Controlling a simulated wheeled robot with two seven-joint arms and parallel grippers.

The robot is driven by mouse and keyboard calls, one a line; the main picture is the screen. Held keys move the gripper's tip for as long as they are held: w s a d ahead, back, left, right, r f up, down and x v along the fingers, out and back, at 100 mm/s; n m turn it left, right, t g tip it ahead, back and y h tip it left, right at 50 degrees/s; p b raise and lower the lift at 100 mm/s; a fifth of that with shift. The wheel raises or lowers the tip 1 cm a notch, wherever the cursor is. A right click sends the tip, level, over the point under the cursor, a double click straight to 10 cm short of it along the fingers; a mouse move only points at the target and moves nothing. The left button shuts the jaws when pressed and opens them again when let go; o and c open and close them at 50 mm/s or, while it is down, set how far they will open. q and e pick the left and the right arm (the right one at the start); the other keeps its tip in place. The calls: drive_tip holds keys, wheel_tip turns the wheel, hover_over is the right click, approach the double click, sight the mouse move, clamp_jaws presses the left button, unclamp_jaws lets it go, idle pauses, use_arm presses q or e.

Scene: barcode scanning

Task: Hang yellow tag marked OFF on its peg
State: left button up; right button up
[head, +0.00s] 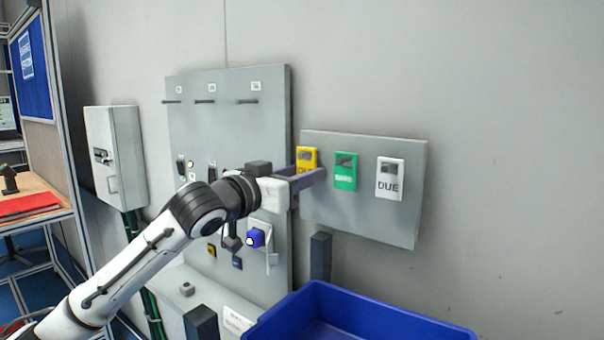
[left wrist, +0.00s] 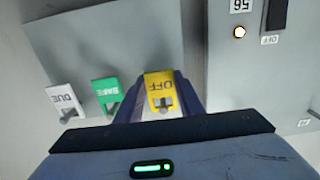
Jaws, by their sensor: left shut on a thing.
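The yellow tag marked OFF (head: 306,157) is at the left end of the small grey board (head: 362,225) on the wall. It also shows in the left wrist view (left wrist: 158,84), upside down there, with a peg at its slot. My left gripper (head: 308,181) reaches the tag from below, and its fingers stand on both sides of it. It is shut on the tag. In the head view the fingers hide the tag's lower part. I cannot tell whether the tag's weight is on the peg. My right gripper is not in view.
A green tag (head: 345,171) and a white DUE tag (head: 389,179) hang to the right on the same board. A tall grey panel (head: 228,125) with several pegs, switches and a blue plug (head: 255,238) is at left. A blue bin (head: 360,319) stands below.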

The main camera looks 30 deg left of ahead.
use_arm(q)
drive_tip(key=o, duration=1.2)
drive_tip(key=shift+c, duration=0.2)
drive_tip(key=s+b, duration=0.6)
drive_tip(key=s, duration=0.4)
drive_tip(key=shift+a, duration=0.4)
